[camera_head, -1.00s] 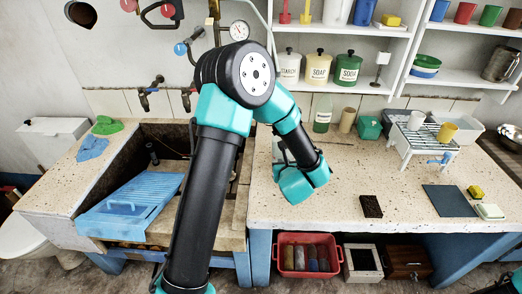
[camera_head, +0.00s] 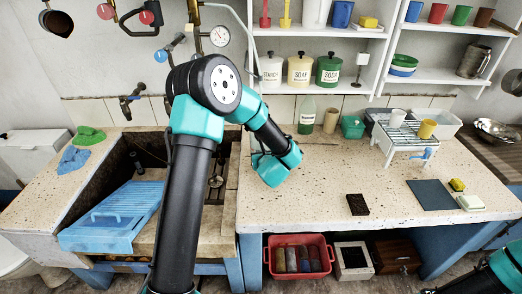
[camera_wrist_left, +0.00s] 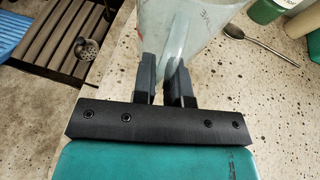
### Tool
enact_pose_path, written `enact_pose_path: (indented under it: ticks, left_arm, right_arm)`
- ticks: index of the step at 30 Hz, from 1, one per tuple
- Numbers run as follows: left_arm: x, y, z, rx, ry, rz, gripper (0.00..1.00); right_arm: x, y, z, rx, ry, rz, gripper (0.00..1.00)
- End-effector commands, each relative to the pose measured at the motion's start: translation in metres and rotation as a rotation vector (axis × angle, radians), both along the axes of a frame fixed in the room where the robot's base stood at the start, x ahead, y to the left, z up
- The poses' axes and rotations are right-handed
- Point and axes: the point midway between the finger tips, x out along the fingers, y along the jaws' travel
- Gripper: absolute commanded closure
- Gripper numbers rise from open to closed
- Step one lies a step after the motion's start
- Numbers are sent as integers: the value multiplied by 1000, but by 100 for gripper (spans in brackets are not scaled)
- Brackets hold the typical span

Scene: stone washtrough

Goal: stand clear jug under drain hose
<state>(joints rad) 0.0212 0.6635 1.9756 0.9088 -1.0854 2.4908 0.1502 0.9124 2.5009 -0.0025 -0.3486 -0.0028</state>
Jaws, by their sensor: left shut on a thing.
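The clear jug (camera_wrist_left: 180,30) is pale and see-through, with faint reddish marks on its side. In the left wrist view it stands at the top middle, its top cut off by the picture edge. My left gripper (camera_wrist_left: 164,75) is shut on it, one dark finger on each side of its near part. In the head view, my left wrist hides most of the jug and the fingers, above the left part of the speckled counter (camera_head: 310,190). A pale grey hose (camera_head: 249,45) hangs down the wall behind my arm; its lower end is hidden. My right gripper is not in view.
The stone trough with a blue washboard (camera_head: 115,215) lies left of the counter. A green bottle (camera_head: 307,115), a beige cup (camera_head: 331,120) and a spoon (camera_wrist_left: 262,42) are near the jug. A dark brush (camera_head: 357,204) lies at the front. The counter's middle is clear.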

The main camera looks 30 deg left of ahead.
Motion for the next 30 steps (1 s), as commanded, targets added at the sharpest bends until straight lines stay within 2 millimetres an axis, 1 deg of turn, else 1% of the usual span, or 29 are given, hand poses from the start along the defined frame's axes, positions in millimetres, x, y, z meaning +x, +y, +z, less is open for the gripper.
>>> enact_pose_path:
  ticks: [1, 6, 9, 12, 16, 24, 26, 30]
  left_arm:
    - [10, 7, -1, 1, -2, 3, 100]
    - [40, 24, -5, -1, -2, 3, 100]
    - [57, 35, -6, 1, -2, 3, 100]
    - [69, 41, -8, 0, -1, 1, 100]
    - [75, 45, -8, 1, 0, 1, 100]
    - [75, 45, -8, 1, 0, 0, 100]
    - [75, 45, -11, 1, 1, 0, 100]
    - [75, 45, -28, 0, 4, -1, 100]
  right_arm:
    - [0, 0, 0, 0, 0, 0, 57]
    - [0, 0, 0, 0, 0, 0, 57]
    - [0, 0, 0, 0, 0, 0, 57]
    - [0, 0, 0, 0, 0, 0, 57]
    - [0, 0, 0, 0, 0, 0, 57]
    - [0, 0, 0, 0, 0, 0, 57]
    - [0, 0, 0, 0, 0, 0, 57]
    - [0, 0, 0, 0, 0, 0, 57]
